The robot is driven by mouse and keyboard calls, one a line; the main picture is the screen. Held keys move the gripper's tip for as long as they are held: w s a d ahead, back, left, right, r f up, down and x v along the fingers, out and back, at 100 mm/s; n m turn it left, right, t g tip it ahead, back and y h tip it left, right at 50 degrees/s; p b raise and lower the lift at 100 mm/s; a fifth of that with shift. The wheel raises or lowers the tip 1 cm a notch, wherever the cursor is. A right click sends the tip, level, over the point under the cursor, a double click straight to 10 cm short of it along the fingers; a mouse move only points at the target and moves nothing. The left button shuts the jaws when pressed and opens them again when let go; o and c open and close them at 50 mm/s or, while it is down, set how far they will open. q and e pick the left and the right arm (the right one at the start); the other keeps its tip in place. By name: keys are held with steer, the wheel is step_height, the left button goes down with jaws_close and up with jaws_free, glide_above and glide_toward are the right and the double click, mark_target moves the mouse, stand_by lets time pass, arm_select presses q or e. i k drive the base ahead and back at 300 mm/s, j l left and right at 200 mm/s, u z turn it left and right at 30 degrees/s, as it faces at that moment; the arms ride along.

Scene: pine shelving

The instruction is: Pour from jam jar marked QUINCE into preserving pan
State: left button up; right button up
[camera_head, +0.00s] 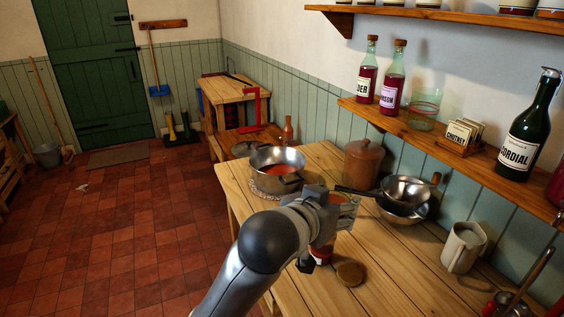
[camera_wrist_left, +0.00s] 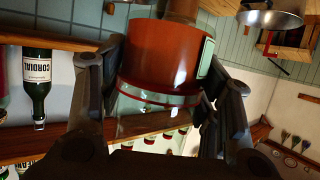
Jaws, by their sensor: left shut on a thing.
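My left gripper (camera_head: 338,208) is shut on a glass jar (camera_wrist_left: 165,55) with red-brown contents. The jar fills the middle of the left wrist view, between both fingers. Only an edge of its label shows, so I cannot read its marking. In the head view the arm and fingers hide most of it. The steel preserving pan (camera_head: 268,184) stands on a round mat at the table's far left corner, with orange-red contents inside. My gripper is to the right of the pan and nearer, apart from it. My right gripper is not in view.
A red labelled jar (camera_head: 322,254) shows below the gripper, partly hidden. A round brown lid (camera_head: 350,273) lies on the table (camera_head: 395,262). A brown crock (camera_head: 362,163), metal bowls (camera_head: 405,190) and a pale jug (camera_head: 463,247) stand along the wall. A shelf (camera_head: 420,137) with bottles hangs above.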

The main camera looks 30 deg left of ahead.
mark_target(276, 170)
steer(key=i+j, duration=0.15)
steer(key=j, duration=0.2)
steer(key=i+j+z, duration=0.15)
steer(key=j, duration=0.15)
steer(key=i+j, duration=0.15)
steer(key=j, duration=0.2)
steer(key=i+j+z, duration=0.15)
steer(key=j, duration=0.2)
steer(key=i+j, duration=0.1)
steer(key=j, duration=0.25)
